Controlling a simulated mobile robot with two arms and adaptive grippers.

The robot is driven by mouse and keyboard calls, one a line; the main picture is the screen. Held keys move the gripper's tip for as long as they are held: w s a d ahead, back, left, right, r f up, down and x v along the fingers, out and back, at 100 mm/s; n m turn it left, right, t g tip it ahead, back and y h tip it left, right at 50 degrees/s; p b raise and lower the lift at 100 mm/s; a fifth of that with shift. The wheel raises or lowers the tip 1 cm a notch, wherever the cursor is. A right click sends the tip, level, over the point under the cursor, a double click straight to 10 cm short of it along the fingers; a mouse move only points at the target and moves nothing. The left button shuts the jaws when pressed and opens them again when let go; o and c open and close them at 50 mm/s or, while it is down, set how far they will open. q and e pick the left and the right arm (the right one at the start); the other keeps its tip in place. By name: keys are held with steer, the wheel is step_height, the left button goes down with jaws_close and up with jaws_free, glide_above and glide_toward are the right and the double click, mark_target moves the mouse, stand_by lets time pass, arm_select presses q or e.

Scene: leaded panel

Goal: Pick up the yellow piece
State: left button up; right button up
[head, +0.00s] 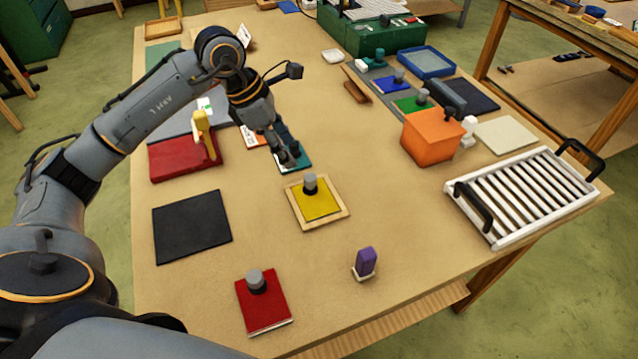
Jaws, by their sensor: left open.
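The yellow piece (322,206) is a flat square with a grey knob (310,184) standing on it. It lies inside a light wooden frame (341,219) near the middle of the table. My left gripper (290,160) is open, pointing down over a teal piece (303,157) just behind the yellow piece. The gripper hides part of the teal piece, and I cannot tell whether it touches it. My right gripper is not in view.
A red piece (270,311) with a knob and a purple block (366,261) lie in front. A black mat (190,226) is at left. An orange box (431,143) and a white slatted rack (494,233) stand at right. The table (240,250) is clear around the wooden frame.

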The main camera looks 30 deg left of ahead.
mark_target(307, 177)
arm_select(q)
steer(key=p+x, duration=0.1)
steer(key=x, duration=0.5)
steer(key=shift+d+f+p, duration=0.2)
steer(key=shift+f+p, duration=0.1)
steer(key=shift+p, duration=0.1)
steer(key=p+x, duration=0.1)
steer(key=x, duration=0.2)
steer(key=shift+f+p, duration=0.2)
steer(key=shift+p, duration=0.1)
steer(key=shift+w+d+f, duration=0.1)
steer(key=shift+d+f, duration=0.1)
steer(key=shift+f, duration=0.3)
steer(key=c, duration=1.1)
jaws_close()
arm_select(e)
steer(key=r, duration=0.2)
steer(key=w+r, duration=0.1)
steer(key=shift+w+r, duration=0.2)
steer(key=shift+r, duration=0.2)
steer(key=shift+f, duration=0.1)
